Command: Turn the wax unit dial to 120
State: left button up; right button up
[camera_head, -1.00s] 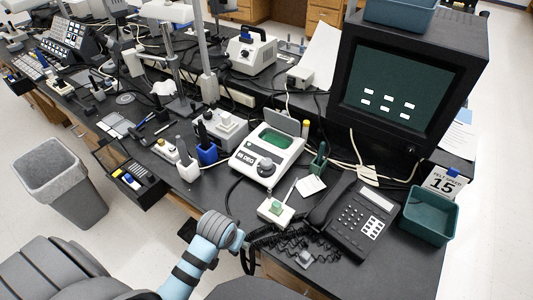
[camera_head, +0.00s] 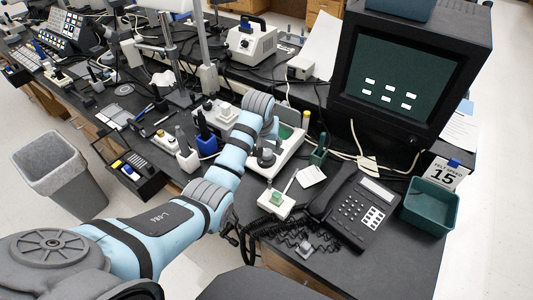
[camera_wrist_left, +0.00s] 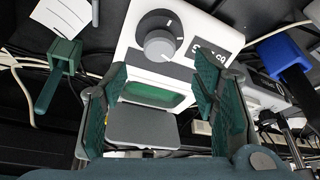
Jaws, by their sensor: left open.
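The wax unit (camera_head: 290,148) is a white box with a green well, seen partly behind my left arm in the head view. Its grey round dial (camera_head: 265,157) sits on the front panel. In the wrist view the dial (camera_wrist_left: 159,42) lies on a dark panel with white marks, beside a partly covered display (camera_wrist_left: 215,54). I cannot read its setting. My left gripper (camera_wrist_left: 160,82) is open and empty; its green fingers are spread over the unit's well, with the dial beyond the tips and apart from them. My right gripper is in neither view.
A blue holder (camera_head: 207,146) and a grey-white device (camera_head: 215,112) stand left of the unit. A small white box with a green top (camera_head: 277,199), a green holder (camera_head: 319,150) and a telephone (camera_head: 355,208) are nearby. A large monitor (camera_head: 390,90) stands at the right.

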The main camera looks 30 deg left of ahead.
aim_at(267, 152)
pick_arm(q)
jog(key=b+x, duration=0.1)
jog(key=x, duration=0.5)
jog(key=shift+f+b, duration=0.2)
jog(key=shift+b, duration=0.2)
jog(key=shift+r, duration=0.1)
jog(key=c, duration=1.2)
jog(key=shift+o, duration=0.2)
jog(key=m+p, duration=0.1)
jog(key=p, duration=0.2)
jog(key=shift+r+m+h, duration=0.3)
jog(key=shift+m+h, duration=0.1)
jog(key=shift+a+f+m, duration=0.1)
jog(key=shift+f+m, duration=0.1)
jog(key=shift+m, duration=0.1)
jog(key=shift+w+f, duration=0.1)
jog(key=shift+f, duration=0.05)
jog(key=o, duration=1.2)
jog(key=shift+c, duration=0.2)
